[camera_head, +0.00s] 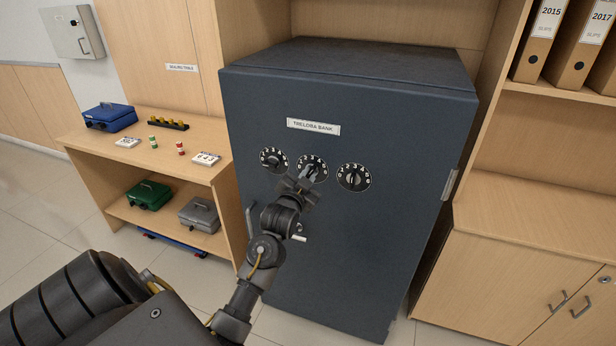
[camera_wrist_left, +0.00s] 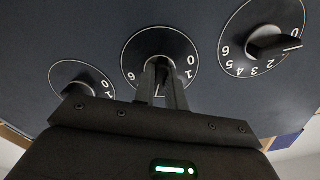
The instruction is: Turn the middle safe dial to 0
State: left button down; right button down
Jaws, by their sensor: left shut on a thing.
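The dark blue safe (camera_head: 350,100) stands in the middle of the head view with three black numbered dials in a row on its door. My left gripper (camera_head: 308,175) is at the middle dial (camera_head: 316,160), shut on that dial's knob. In the left wrist view the gripper's two fingers (camera_wrist_left: 162,85) straddle the knob of the middle dial (camera_wrist_left: 148,42). Its digits 0, 1 and 6 show around the fingers; the pointer is mostly hidden, so I cannot read its setting. The left dial (camera_head: 273,159) and right dial (camera_head: 353,177) are untouched by the gripper. My right gripper is not in view.
A low wooden shelf at the left holds a blue cash box (camera_head: 110,117), a green box (camera_head: 148,195) and a grey box (camera_head: 199,214). A wooden cabinet (camera_head: 530,240) stands at the right. A handle (camera_head: 250,222) is on the safe door, beside my left arm.

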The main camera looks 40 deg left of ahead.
pick_arm(q)
jog(key=shift+r+n+p, duration=0.1)
jog(key=shift+n+p, duration=1)
jog(key=shift+n, duration=0.1)
jog(key=n+p, duration=0.1)
jog(key=n, duration=0.1)
jog(key=shift+n+p, duration=0.4)
jog(key=n+p, duration=0.2)
jog(key=n, duration=0.1)
jog(key=shift+n, duration=0.3)
jog(key=n+p, duration=0.2)
jog(key=n, duration=0.1)
jog(key=shift+n, duration=0.3)
jog(key=n+p, duration=0.3)
jog(key=n, duration=0.3)
jog(key=n+p, duration=0.2)
jog(key=n, duration=0.3)
jog(key=shift+n, duration=0.4)
